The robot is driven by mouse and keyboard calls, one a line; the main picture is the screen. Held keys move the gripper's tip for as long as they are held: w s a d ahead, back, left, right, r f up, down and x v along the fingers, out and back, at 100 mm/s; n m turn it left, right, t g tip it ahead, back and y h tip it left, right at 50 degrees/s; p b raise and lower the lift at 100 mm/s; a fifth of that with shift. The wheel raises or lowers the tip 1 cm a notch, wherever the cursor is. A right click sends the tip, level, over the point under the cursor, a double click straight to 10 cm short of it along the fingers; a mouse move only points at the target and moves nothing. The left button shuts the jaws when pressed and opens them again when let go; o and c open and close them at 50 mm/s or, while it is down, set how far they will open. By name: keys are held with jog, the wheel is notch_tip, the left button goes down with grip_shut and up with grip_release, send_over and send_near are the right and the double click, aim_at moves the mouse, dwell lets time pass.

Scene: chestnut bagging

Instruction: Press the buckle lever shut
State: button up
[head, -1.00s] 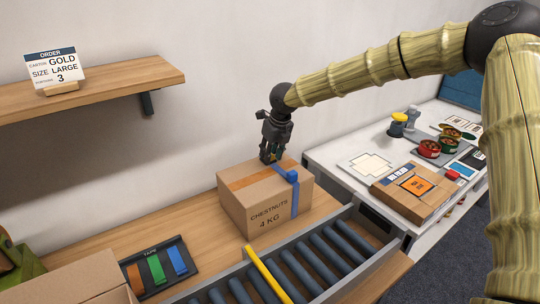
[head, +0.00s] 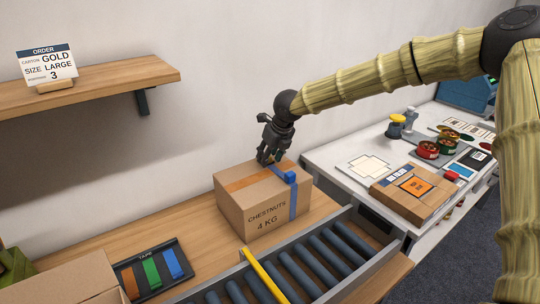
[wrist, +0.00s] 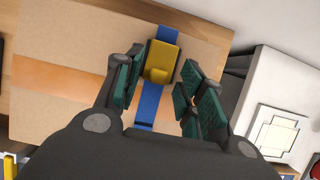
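A closed cardboard carton (head: 240,207) marked "CHESTNUTS 4 KG" sits on the wooden bench with a blue strap (head: 293,203) around it. A blue buckle part (head: 290,177) shows on its top near the right edge. In the wrist view, the yellow buckle lever (wrist: 162,60) lies over the blue strap (wrist: 150,103). My gripper (head: 267,160) is just above the carton's top, pointing down. In the wrist view my gripper (wrist: 160,88) has its teal-padded fingers apart, one side on each side of the strap. Whether a finger touches the lever cannot be told.
A roller conveyor (head: 300,262) with a yellow bar runs in front of the carton. A tape tray (head: 150,268) is at the left. A white table (head: 335,160) with cans and a flat carton (head: 415,195) stands at the right. A shelf (head: 90,88) holds an order card.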

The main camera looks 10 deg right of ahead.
jog(key=v, duration=1.2)
jog(key=shift+d, duration=0.1)
